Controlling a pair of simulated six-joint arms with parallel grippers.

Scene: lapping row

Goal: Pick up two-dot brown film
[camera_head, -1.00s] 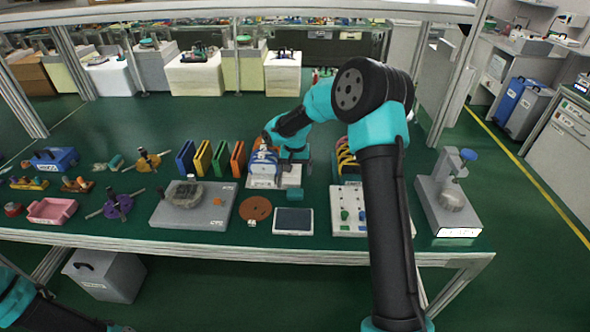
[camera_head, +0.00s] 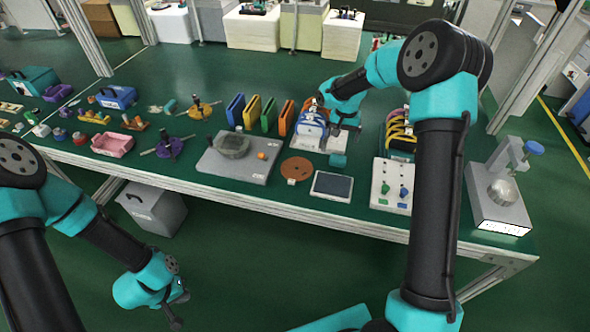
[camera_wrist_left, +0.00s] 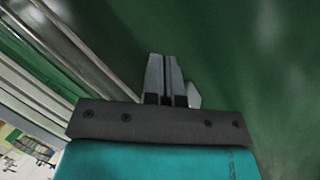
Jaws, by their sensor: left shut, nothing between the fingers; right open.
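A round brown disc (camera_head: 296,168), the only brown film-like thing I make out, lies flat on the green bench with a small white tag at its front edge. Its dots are too small to tell. My left gripper (camera_head: 177,306) is low in front of the bench, below its front edge and well away from the disc. In the left wrist view its fingers (camera_wrist_left: 165,62) are shut and empty over green floor. My right gripper (camera_head: 343,128) is open beside the white-based rack, behind and right of the disc; its fingertips are partly hidden.
Left of the disc is a grey plate (camera_head: 240,165) with a round stone-like piece. Right of it lies a dark-topped pad (camera_head: 332,186). Upright coloured folders (camera_head: 269,114) stand behind. A press-like stand (camera_head: 497,195) is at the right end. A grey bin (camera_head: 153,208) is under the bench.

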